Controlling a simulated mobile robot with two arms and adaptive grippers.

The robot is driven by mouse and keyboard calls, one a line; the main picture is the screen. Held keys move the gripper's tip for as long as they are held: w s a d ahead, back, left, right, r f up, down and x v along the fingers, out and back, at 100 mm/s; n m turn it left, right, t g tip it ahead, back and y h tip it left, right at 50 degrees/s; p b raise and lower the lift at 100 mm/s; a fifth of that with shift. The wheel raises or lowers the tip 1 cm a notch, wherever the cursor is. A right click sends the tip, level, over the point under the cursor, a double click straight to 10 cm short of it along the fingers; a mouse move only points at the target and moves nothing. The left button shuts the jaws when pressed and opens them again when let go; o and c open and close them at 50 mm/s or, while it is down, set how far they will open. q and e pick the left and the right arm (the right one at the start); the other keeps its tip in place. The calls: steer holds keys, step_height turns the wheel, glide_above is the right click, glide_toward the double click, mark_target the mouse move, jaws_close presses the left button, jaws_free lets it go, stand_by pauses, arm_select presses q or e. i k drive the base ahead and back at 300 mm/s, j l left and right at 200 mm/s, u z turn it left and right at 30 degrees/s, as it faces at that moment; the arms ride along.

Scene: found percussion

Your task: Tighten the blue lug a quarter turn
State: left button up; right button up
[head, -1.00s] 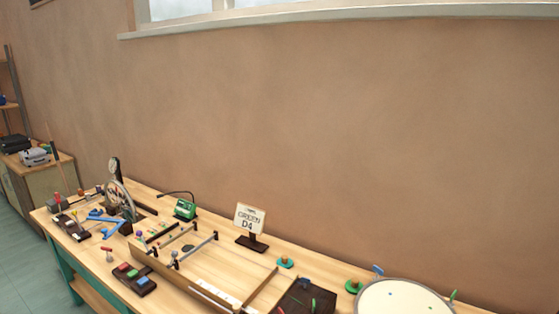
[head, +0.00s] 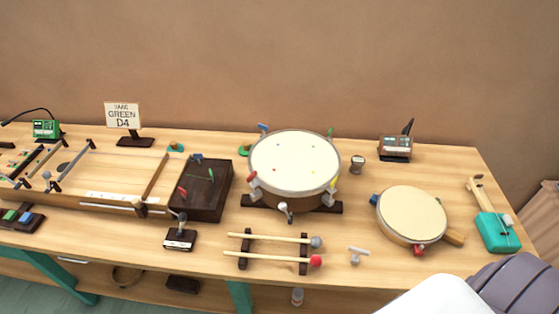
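A drum (head: 294,160) with a cream head and wooden shell stands on a dark stand on the bench. Coloured lugs sit around its rim: a blue lug (head: 263,129) at the back left, a green one (head: 330,134) at the back right, a red one (head: 252,177) at the left and a yellow one (head: 335,184) at the right. Small coloured dots mark the head. A grey T-shaped key (head: 357,254) is on the bench in front of the drum, to its right. Neither gripper is visible; a white and dark grey part of my arm shows at the lower right.
Two mallets (head: 270,238) rest on dark holders in front of the drum. A smaller drum (head: 412,214) with blue and red parts and a teal stringed instrument (head: 494,229) are at right. A dark box (head: 202,190) and a "GREEN D4" sign (head: 123,116) are at left.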

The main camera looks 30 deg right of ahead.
mark_target(262, 127)
steer(key=i+j, duration=0.15)
steer(key=j, duration=0.2)
steer(key=i+j, duration=0.2)
steer(key=j, duration=0.15)
steer(key=i+j, duration=0.15)
steer(key=j, duration=0.15)
steer(key=i+j+z, duration=0.1)
steer(key=j, duration=0.25)
steer(key=i, duration=0.1)
